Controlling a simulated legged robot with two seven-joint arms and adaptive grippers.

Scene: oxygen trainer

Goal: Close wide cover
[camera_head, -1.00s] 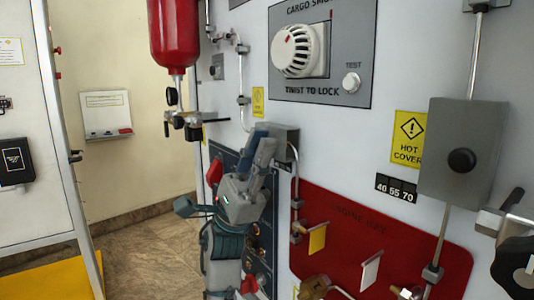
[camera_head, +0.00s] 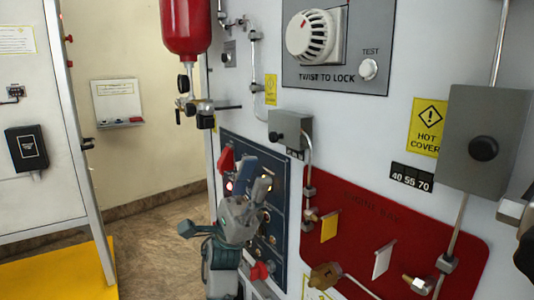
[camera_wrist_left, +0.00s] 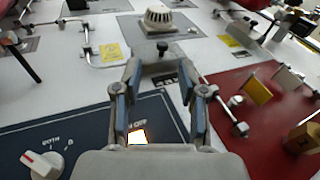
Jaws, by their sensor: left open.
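Two grey box covers with black knobs are on the white wall panel. The larger cover (camera_head: 483,125) is at the right in the head view, beside a yellow HOT COVER label (camera_head: 429,126). The smaller cover (camera_head: 299,124) is near the middle; it also shows beyond my fingers in the left wrist view (camera_wrist_left: 148,57). I cannot tell which is the wide one. My left gripper (camera_head: 257,175) is open and empty, just below and left of the smaller cover, in front of the blue switch panel (camera_head: 283,225). In the left wrist view its fingers (camera_wrist_left: 159,72) are spread. My right gripper is not visible.
A red panel (camera_head: 420,215) with yellow and white tags and brass fittings lies right of the gripper. A round white detector (camera_head: 312,36) is above. Thin metal pipes run near both covers. A red bottle (camera_head: 187,25) hangs at upper left.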

